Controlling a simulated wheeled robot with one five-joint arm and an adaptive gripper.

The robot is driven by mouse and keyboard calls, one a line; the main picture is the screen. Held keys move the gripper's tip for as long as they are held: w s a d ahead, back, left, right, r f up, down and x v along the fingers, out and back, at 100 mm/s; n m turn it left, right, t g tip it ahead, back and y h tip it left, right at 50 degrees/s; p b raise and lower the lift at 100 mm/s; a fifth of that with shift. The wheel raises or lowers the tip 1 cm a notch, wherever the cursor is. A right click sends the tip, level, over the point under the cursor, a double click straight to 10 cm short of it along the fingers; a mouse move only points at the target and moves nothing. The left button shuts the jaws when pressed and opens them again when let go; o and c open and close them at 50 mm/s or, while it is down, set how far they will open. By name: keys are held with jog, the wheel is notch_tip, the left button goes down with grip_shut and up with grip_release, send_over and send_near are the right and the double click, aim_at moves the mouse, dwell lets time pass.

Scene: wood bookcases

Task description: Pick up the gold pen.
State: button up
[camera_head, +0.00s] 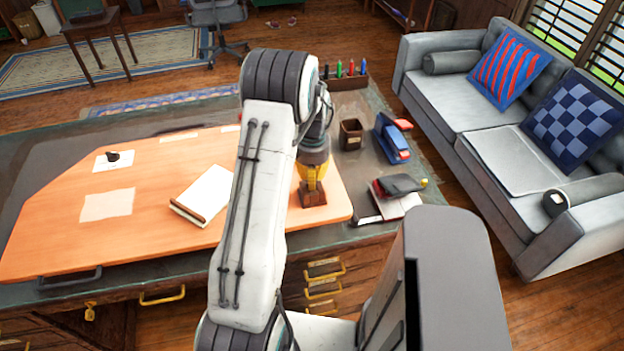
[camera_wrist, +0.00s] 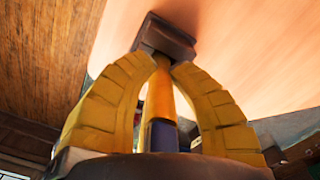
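The gold pen (camera_wrist: 160,97) stands between my yellow fingers in the wrist view, with a dark purple part at its near end. Its far end meets a dark brown block (camera_wrist: 168,37), like a pen stand, on the orange desk top. My gripper (camera_wrist: 164,65) has one finger on each side of the pen, and its tips close against the pen near the block. In the head view my gripper (camera_head: 313,181) points down over the brown block (camera_head: 313,196). The pen cannot be told apart from the fingers there.
A notebook (camera_head: 204,193) lies left of my arm on the desk (camera_head: 60,222). To the right are a brown cup (camera_head: 351,134), a blue stapler (camera_head: 391,140), a marker rack (camera_head: 345,82) and a dark object (camera_head: 398,185) on papers. A grey sofa (camera_head: 470,105) stands beyond.

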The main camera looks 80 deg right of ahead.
grip_shut()
jog(key=shift+r, duration=0.1)
